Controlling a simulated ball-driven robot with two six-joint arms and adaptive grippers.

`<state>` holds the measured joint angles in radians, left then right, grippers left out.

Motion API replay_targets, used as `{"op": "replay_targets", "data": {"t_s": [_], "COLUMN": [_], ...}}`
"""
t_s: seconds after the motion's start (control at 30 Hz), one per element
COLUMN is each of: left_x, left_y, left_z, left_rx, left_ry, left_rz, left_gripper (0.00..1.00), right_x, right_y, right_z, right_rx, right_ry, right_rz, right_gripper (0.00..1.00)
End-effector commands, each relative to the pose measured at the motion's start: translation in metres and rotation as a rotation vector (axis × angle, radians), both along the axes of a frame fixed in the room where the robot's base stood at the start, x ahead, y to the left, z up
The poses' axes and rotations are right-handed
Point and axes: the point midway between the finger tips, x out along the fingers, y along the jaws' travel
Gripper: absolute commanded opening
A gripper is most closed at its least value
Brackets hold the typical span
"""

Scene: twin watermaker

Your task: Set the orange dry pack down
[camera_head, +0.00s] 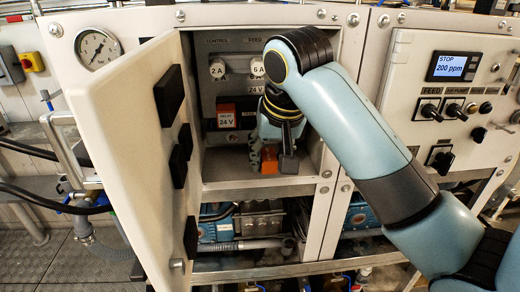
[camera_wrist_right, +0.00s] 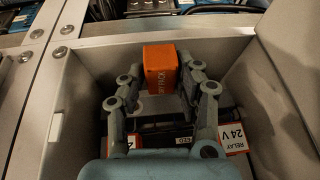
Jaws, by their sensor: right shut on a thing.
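The orange dry pack (camera_head: 268,160) is low inside the open cabinet compartment, close to its floor. In the right wrist view the dry pack (camera_wrist_right: 160,70) sits between the fingers of my right gripper (camera_wrist_right: 165,90), with dark lettering on its side. My right gripper (camera_head: 272,155) reaches down into the compartment and is shut on the pack. Whether the pack's underside touches the compartment floor (camera_head: 225,178) cannot be told. My left gripper is in neither view.
The open door (camera_head: 125,130) with black blocks bounds the left side. An orange-and-white 24 V relay (camera_head: 226,116) and fuses 2 A (camera_head: 218,69) and 6 A (camera_head: 257,68) are on the back wall. A control panel (camera_head: 445,100) stands right. The compartment floor has bare room left of the gripper.

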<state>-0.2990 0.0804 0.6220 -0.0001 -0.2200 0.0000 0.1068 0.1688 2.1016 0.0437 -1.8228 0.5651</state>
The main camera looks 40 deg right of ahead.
Motion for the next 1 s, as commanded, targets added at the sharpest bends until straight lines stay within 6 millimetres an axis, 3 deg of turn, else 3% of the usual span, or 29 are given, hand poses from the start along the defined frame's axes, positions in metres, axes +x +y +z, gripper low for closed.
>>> {"op": "replay_targets", "data": {"t_s": [0.1,0.27,0.6,0.93,0.97,1.0], "left_x": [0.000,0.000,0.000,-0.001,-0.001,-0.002], "left_y": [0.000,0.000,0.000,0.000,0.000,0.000], "left_z": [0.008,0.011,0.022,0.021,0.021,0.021], "left_rx": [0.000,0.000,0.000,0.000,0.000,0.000], "left_ry": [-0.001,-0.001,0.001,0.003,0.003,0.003], "left_rz": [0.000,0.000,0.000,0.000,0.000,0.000], "left_gripper": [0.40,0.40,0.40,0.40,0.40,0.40], "right_x": [0.028,0.047,0.049,0.049,0.049,0.049], "right_y": [-0.009,-0.015,-0.015,-0.015,-0.015,-0.015], "right_z": [0.003,0.001,-0.034,-0.038,-0.038,-0.038], "right_rx": [0.000,0.000,0.001,0.001,0.001,0.001], "right_ry": [0.000,0.000,0.001,-0.001,-0.001,-0.001], "right_rz": [0.000,0.001,0.001,0.003,0.003,0.003], "right_gripper": [0.00,0.00,0.00,0.00,0.35,0.40]}}
